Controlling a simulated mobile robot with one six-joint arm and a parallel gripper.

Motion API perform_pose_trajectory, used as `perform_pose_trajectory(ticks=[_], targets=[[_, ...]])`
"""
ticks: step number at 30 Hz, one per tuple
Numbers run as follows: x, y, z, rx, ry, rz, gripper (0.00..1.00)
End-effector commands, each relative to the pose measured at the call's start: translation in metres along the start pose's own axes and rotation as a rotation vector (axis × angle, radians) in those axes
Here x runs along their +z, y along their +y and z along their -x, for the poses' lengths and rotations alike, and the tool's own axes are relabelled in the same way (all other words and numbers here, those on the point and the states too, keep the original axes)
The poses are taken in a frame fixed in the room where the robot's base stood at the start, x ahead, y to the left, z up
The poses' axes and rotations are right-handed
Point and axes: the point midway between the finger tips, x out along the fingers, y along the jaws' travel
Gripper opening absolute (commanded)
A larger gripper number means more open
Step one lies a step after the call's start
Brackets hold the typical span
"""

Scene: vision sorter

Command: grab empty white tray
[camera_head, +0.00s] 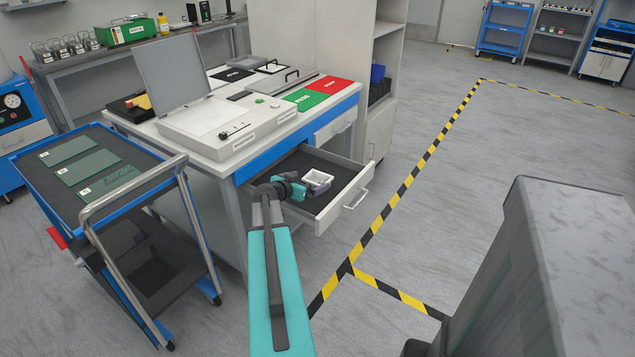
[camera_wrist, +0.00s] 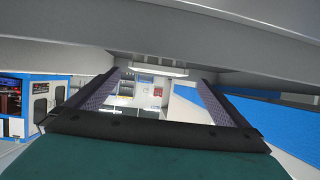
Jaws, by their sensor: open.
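The small white tray (camera_head: 318,177) is in the head view, in or just above the open drawer of the workbench. It looks empty. My gripper (camera_head: 312,186) is right beside it, and its dark fingers partly cover the tray's near side. In the wrist view my gripper (camera_wrist: 157,88) is open, with one finger on each side and a clear gap between. A pale strip shows near the fingertips there; I cannot tell if it is the tray. Whether the tray touches a finger cannot be told.
The open drawer (camera_head: 345,197) has a dark lining and a front wall with a handle. Above it is the workbench top (camera_head: 222,148) with green and red pads. A blue cart (camera_head: 30,165) stands at the left.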

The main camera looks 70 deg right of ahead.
Motion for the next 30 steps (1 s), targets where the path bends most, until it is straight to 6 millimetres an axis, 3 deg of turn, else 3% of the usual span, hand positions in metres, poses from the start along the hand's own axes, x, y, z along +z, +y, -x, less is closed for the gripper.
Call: perform_pose_trajectory(ticks=[16,30], targets=[[0.001,0.000,-0.006,0.000,-0.001,0.000,1.00],[0.004,0.003,-0.049,0.000,-0.001,0.000,1.00]])
